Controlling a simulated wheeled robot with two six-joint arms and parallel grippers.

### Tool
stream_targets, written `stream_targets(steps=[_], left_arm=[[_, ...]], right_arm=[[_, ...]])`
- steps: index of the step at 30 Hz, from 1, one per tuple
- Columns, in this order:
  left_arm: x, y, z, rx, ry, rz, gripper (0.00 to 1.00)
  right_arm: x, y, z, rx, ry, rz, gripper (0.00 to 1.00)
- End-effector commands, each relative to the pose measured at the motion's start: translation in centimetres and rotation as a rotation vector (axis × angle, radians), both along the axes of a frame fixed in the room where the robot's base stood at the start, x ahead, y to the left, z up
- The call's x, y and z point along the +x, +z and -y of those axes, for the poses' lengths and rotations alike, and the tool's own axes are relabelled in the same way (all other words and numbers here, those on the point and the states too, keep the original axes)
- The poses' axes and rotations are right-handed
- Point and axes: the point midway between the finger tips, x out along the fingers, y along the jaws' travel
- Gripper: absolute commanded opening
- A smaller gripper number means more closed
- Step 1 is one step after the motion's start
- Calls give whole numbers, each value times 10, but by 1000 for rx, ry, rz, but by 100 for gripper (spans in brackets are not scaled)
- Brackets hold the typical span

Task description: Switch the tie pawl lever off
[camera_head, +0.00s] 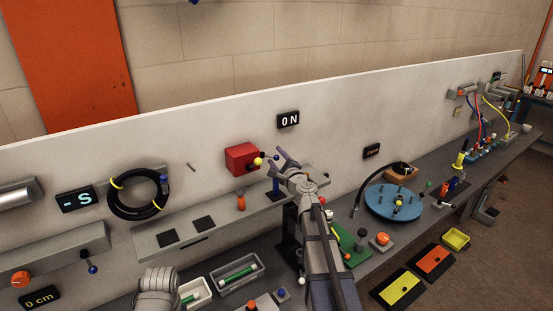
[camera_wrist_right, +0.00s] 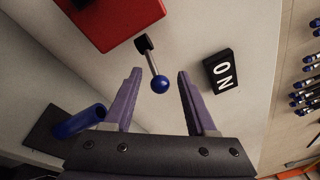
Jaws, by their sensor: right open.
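A small lever with a blue ball knob (camera_wrist_right: 159,84) stands out from a black block on the wall panel, beside a red box (camera_wrist_right: 112,20). The right wrist view shows it between the two fingers of my right gripper (camera_wrist_right: 158,100), apart from both. In the head view my right gripper (camera_head: 277,158) is open and empty, just right of the red box (camera_head: 242,158). A black sign reading "ON" (camera_head: 288,120) hangs above; it also shows in the wrist view (camera_wrist_right: 222,72). My left gripper is not visible; only a grey arm part shows at the lower left.
A blue post (camera_wrist_right: 80,122) stands on the shelf near my right gripper. A yellow ball (camera_head: 258,161) is on the red box. A coiled black hose (camera_head: 138,194) hangs at left, and a blue turntable (camera_head: 394,202) sits on the bench at right.

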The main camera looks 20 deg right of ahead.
Motion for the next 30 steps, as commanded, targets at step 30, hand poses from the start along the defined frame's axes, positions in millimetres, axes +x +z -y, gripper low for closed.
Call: stream_targets(steps=[30], left_arm=[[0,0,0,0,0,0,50]], right_arm=[[-76,0,-3,0,0,0,57]])
